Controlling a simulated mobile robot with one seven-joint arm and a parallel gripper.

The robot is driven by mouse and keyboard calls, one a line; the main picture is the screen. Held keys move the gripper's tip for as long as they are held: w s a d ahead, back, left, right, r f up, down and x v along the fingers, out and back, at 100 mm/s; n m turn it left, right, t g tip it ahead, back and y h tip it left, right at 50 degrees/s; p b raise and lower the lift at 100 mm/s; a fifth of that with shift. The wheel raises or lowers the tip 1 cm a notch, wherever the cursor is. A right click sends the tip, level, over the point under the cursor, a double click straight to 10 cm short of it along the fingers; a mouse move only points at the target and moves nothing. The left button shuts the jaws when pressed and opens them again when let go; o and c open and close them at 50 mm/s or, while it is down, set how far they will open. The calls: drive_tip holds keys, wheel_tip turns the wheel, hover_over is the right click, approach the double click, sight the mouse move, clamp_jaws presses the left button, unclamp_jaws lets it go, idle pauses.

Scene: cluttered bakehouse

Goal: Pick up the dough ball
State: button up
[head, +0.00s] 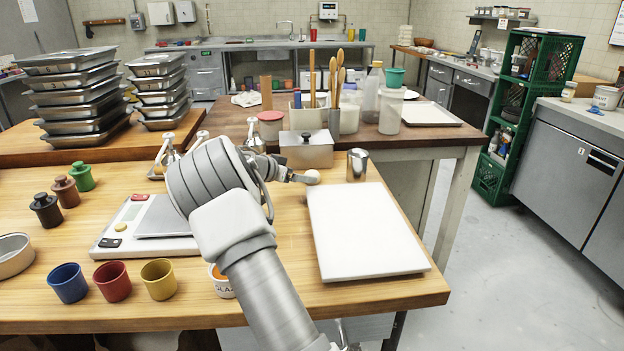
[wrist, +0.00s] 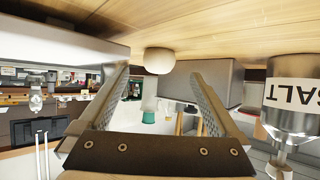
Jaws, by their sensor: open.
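The dough ball (head: 312,177) is small, pale and round. It rests on the wooden table, between the white board and the grey lidded box. In the wrist view, which is upside down, the dough ball (wrist: 159,61) shows between the two fingertips, near or just past their ends. My gripper (wrist: 157,76) is open, with one finger on each side of the ball and a gap to each. In the head view my gripper (head: 298,178) is low over the table, pointing right at the ball and partly hidden by my arm.
A white board (head: 365,230) lies close on the right. A grey lidded box (head: 306,155) and a metal cup (head: 357,165) stand behind the ball. A salt container (wrist: 290,100) is near my gripper in the wrist view. A scale (head: 125,225) and coloured cups (head: 112,282) are left.

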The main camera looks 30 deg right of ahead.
sight(312, 175)
drive_tip(key=x, duration=0.5)
drive_tip(key=shift+d, duration=0.4)
drive_tip(key=c, duration=1)
